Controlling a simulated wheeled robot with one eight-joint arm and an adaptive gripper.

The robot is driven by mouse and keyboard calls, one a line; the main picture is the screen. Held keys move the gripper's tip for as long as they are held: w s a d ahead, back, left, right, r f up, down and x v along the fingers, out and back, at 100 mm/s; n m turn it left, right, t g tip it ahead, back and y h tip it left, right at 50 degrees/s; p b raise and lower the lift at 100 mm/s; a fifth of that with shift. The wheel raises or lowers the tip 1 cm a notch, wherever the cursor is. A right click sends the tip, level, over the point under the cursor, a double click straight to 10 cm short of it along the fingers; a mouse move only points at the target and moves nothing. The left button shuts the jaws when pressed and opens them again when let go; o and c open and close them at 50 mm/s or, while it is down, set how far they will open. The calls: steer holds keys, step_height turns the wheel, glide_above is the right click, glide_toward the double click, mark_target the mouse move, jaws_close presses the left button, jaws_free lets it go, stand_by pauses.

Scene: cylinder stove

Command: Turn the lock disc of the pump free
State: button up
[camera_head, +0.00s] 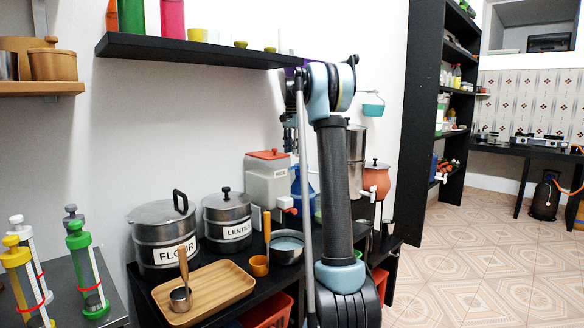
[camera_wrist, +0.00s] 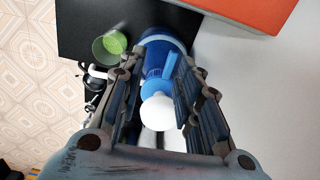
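The pump stands on a blue container (camera_wrist: 165,43) in the wrist view. A lighter blue part with an upright fin, which looks like the lock disc (camera_wrist: 155,85), sits on its axis. A white rounded knob (camera_wrist: 157,112) is nearest the camera. My gripper (camera_wrist: 163,80) is open, with one finger on each side of the pump. The right finger is close to the blue fin; I cannot tell whether they touch. In the head view the blue container (camera_head: 296,186) shows partly behind my arm, and my gripper's fingertips are not clear there.
A white box with an orange lid (camera_head: 268,178) stands left of the pump, and a steel dispenser (camera_head: 355,160) and terracotta pot (camera_head: 377,180) stand right. A green cup (camera_wrist: 110,46) is beside the container. A dark wall shelf (camera_head: 200,50) hangs above. Open floor (camera_head: 470,250) lies right.

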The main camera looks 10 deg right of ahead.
mark_target(298, 167)
steer(key=w, duration=0.3)
steer(key=shift+f, duration=0.4)
steer(key=shift+w+f, duration=0.1)
steer(key=shift+f, duration=3.7)
jaws_close()
